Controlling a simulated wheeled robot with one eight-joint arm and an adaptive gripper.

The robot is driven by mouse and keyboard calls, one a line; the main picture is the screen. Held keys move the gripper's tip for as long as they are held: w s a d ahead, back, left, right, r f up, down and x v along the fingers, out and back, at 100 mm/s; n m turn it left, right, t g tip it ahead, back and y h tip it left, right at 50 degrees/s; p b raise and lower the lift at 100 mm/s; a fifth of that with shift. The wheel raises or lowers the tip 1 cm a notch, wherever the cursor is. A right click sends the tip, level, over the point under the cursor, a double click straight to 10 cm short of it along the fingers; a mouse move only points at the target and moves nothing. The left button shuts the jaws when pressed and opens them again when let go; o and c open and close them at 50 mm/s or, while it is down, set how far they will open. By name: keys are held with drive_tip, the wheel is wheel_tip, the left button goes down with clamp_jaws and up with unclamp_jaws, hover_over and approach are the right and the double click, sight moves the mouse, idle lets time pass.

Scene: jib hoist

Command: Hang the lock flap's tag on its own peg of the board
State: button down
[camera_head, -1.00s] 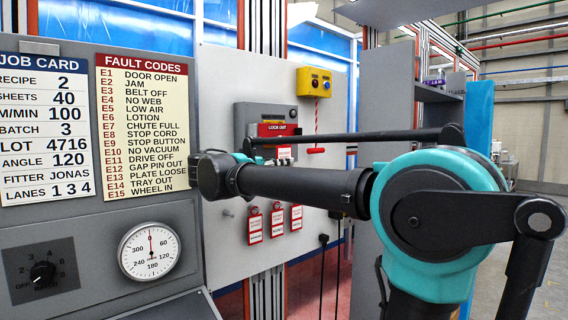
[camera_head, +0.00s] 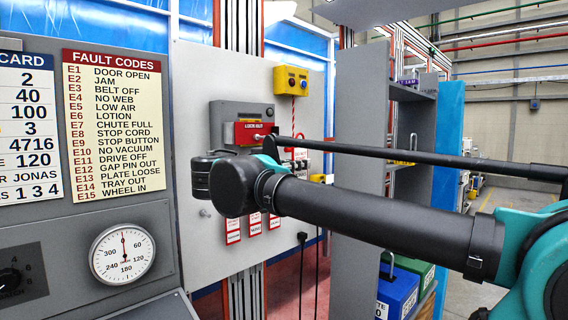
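The red lock flap (camera_head: 250,132) with white lettering is on a grey box (camera_head: 228,110) on the pale board (camera_head: 190,80). Three red-and-white tags hang low on the board: left (camera_head: 232,231), middle (camera_head: 254,225), right (camera_head: 274,222). Their pegs are mostly hidden behind my arm. I cannot make out a separate tag at the flap. My arm crosses in front of the board, its dark joint below the flap. Dark and teal parts of my arm end overlap the area just below the flap; the fingers cannot be made out.
A yellow box (camera_head: 291,80) with buttons and a striped cord is above right of the flap. A gauge (camera_head: 123,254) and the fault-code sign (camera_head: 117,120) are at left. A grey cabinet (camera_head: 361,110) stands to the right, with blue (camera_head: 398,292) and green bins low down.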

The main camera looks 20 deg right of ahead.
drive_tip(key=shift+s+d+r, duration=0.1)
drive_tip(key=shift+s+d, duration=0.25)
drive_tip(key=shift+s, duration=0.25)
drive_tip(key=shift+s+d+r, duration=0.1)
drive_tip(key=shift+s+d, duration=0.25)
drive_tip(key=shift+s, duration=0.25)
drive_tip(key=shift+r, duration=0.15)
drive_tip(key=shift+s, duration=0.1)
drive_tip(key=shift+s+d, duration=0.5)
drive_tip(key=shift+s, duration=0.35)
drive_tip(key=shift+s+d, duration=0.5)
drive_tip(key=shift+s, duration=0.3)
drive_tip(key=shift+s+d, duration=0.5)
drive_tip(key=shift+s, duration=0.35)
